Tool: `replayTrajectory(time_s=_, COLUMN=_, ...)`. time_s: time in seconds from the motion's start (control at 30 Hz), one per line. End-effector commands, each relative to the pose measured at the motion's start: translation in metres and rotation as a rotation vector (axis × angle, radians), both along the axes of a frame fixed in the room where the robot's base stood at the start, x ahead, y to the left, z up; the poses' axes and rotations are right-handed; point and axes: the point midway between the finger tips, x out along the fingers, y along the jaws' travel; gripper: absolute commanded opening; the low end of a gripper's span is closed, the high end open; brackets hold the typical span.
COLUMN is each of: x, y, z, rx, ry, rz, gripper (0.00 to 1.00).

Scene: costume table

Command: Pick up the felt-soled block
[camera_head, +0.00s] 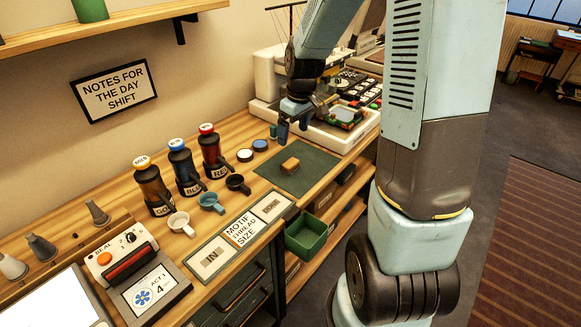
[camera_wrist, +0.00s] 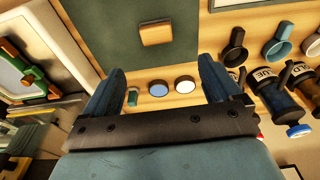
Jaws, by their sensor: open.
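The felt-soled block appears to be the small wooden block (camera_head: 290,165) lying on a dark green mat (camera_head: 312,180) on the table. Its underside is hidden. In the wrist view the block (camera_wrist: 157,33) shows near the top, beyond my fingertips, on the green mat (camera_wrist: 110,30). My gripper (camera_head: 283,138) is above the back part of the table, behind and slightly left of the block, apart from it. In the wrist view my gripper (camera_wrist: 161,70) has its two fingers wide apart with nothing between them.
Two round tins, one white (camera_head: 245,155) and one blue (camera_head: 260,145), stand behind the mat. Labelled bottles (camera_head: 210,150) and small cups (camera_head: 237,183) stand left. A sewing-type machine (camera_head: 340,115) is at the back right. A green bin (camera_head: 306,236) sits below the table's front edge.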

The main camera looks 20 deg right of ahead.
Motion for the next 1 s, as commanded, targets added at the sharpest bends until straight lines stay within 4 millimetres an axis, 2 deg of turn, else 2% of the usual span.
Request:
replayTrajectory(time_s=0.1, x=0.002, y=0.002, z=-0.021, rx=0.000, ry=0.005, rz=0.001, gripper=0.92)
replayTrajectory(time_s=0.3, x=0.005, y=0.004, z=-0.050, rx=0.001, ry=0.004, rz=-0.001, gripper=0.92)
replayTrajectory(time_s=0.47, x=0.007, y=0.005, z=-0.066, rx=0.000, ry=0.002, rz=-0.001, gripper=0.92)
replayTrajectory(time_s=0.7, x=0.009, y=0.004, z=-0.076, rx=0.000, ry=0.001, rz=-0.001, gripper=0.92)
replayTrajectory(time_s=1.0, x=0.013, y=0.002, z=-0.112, rx=0.000, ry=0.004, rz=0.000, gripper=0.92)
